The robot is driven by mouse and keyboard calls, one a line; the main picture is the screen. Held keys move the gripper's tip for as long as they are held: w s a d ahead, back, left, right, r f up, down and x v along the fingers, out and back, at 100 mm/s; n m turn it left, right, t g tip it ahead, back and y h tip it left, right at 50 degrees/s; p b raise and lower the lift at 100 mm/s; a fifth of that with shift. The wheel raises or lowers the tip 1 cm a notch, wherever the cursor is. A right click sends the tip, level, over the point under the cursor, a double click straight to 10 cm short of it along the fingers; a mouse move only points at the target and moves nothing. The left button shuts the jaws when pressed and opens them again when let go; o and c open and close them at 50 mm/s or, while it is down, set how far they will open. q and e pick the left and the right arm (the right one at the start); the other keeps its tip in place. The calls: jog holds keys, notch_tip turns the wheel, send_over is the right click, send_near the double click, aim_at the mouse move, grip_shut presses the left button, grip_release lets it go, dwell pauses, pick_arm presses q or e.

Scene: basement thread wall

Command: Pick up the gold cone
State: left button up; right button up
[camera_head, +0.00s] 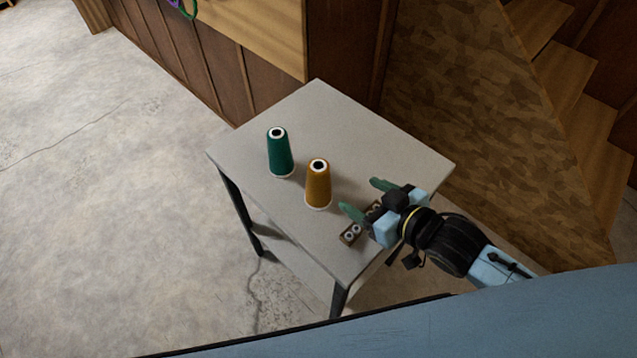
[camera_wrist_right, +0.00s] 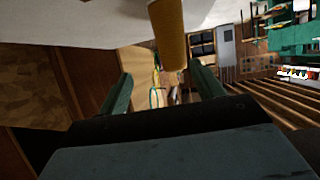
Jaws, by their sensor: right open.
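The gold cone (camera_head: 318,185) stands upright on the grey table (camera_head: 390,150). In the right wrist view the gold cone (camera_wrist_right: 169,32) shows at the top middle, ahead of and between the two fingers. My right gripper (camera_head: 362,197) is open and empty, just right of the cone, its green fingertips pointing at it. The right gripper (camera_wrist_right: 162,85) also shows its parted fingers in the wrist view. The cone appears apart from both fingers. My left gripper does not show in either view.
A green cone (camera_head: 280,153) stands upright to the left of the gold one. A small block with round holes (camera_head: 351,233) lies on the table beneath my right gripper. Wooden stairs (camera_head: 560,75) rise behind at the right. The table's far right part is clear.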

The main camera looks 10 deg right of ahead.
aim_at(314, 167)
jog(key=w+a, duration=0.1)
jog(key=w, duration=0.1)
jog(key=w+a+y, duration=0.1)
jog(key=w+a, duration=0.1)
jog(key=w, duration=0.1)
jog(key=w+a+f+n+y+b, duration=0.1)
jog(key=w+a, duration=0.1)
jog(key=shift+w+a+t, duration=0.15)
jog(key=shift+w+t, duration=0.05)
jog(key=shift+t, duration=0.1)
jog(key=x, duration=0.2)
jog(key=b+x, duration=0.1)
jog(key=x, duration=0.1)
jog(key=shift+a, duration=0.4)
jog(key=shift+w, duration=0.15)
jog(key=c, duration=0.6)
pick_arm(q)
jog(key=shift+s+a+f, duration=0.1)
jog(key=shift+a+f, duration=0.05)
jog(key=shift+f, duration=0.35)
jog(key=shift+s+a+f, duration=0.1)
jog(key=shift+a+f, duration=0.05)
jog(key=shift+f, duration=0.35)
pick_arm(e)
jog(key=c, duration=0.9)
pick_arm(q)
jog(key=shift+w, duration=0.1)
pick_arm(e)
jog(key=shift+o, duration=0.2)
jog(key=shift+r, duration=0.15)
